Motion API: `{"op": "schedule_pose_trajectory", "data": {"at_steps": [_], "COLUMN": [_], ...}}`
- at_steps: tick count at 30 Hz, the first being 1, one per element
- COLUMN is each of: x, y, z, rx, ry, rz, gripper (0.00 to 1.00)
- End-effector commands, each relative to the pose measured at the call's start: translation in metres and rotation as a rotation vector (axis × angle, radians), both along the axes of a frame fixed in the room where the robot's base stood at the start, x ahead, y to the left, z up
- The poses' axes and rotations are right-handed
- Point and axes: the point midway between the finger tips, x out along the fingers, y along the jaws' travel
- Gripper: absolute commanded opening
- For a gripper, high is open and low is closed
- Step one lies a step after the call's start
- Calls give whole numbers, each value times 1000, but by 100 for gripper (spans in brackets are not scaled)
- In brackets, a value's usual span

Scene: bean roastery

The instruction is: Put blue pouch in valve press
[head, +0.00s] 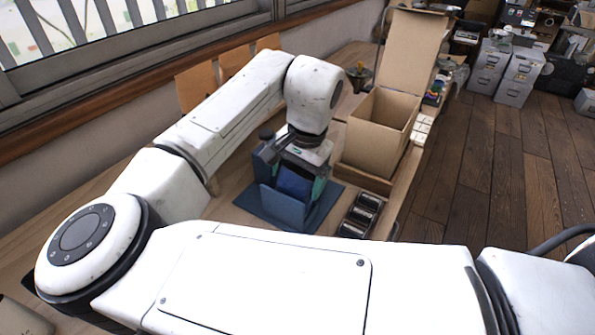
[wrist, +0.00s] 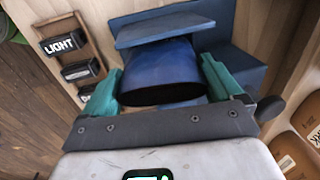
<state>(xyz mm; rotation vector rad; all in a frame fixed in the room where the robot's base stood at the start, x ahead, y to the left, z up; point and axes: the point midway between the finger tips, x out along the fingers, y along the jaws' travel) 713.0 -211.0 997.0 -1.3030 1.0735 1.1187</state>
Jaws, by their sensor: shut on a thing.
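The blue pouch (wrist: 162,72) is between the two green fingers of my gripper (wrist: 160,84), which is shut on it. In the head view the pouch (head: 293,183) shows dark blue under my gripper (head: 296,172). The valve press (head: 278,207) is a blue stand with upright plates on a flat base on the table. The pouch is at the press, between its plates as seen from the head. In the wrist view a blue press plate (wrist: 165,28) lies just beyond the pouch. I cannot tell whether the pouch touches the base.
An open cardboard box (head: 378,130) stands right of the press. A wooden rack of dark labelled blocks (head: 361,214) is at the front right, one reading LIGHT (wrist: 63,43). Brown pouches (wrist: 294,150) are at the wrist view's lower right. A window wall borders the table's left side.

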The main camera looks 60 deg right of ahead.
Motion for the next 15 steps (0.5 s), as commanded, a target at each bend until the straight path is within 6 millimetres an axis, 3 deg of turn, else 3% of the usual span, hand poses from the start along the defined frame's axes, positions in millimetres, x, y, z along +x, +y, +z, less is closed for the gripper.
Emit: {"op": "schedule_pose_trajectory", "data": {"at_steps": [12,13,15], "x": [0,0,0], "y": [0,0,0], "z": [-1,-1,-1], "rx": [0,0,0], "ry": [0,0,0], "rz": [0,0,0], "gripper": [50,94,100]}}
